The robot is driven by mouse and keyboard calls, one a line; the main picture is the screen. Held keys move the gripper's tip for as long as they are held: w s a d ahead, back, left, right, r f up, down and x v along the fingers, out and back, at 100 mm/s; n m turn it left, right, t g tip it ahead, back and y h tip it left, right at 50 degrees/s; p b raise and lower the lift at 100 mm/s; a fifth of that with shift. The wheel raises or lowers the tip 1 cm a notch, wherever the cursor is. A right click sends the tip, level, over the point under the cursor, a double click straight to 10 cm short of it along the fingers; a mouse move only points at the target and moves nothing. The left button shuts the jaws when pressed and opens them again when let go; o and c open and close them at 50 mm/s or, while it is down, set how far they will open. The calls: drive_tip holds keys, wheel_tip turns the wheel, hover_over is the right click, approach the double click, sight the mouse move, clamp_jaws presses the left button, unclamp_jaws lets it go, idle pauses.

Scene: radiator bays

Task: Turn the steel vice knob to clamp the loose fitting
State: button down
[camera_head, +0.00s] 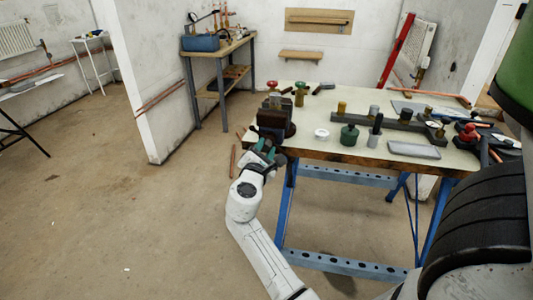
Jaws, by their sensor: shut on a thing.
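The dark vice (277,120) stands on the near left corner of the workbench (360,150). A small pale piece, perhaps the loose fitting, shows at the top between its jaws, too small to make out. My gripper (266,155) reaches to the front of the vice, at the bench edge, and is shut on the vice knob. The fingers largely hide the knob, so its turn cannot be seen. My white arm comes up from the lower middle of the view.
A grey tray (414,149) lies further right, near red-handled tools. Blue bench legs (288,205) stand right of my arm. The floor to the left is open.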

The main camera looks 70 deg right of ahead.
drive_tip(key=m+b, duration=0.1)
drive_tip(key=m, duration=0.1)
drive_tip(key=m+b, duration=0.2)
drive_tip(key=shift+a+f, duration=0.1)
drive_tip(key=shift+f, duration=0.25)
drive_tip(key=shift+r+m+b, duration=0.2)
drive_tip(key=shift+m+b, duration=0.4)
drive_tip(key=shift+b, duration=0.05)
drive_tip(key=c, duration=1)
unclamp_jaws()
drive_tip(key=shift+r, duration=0.1)
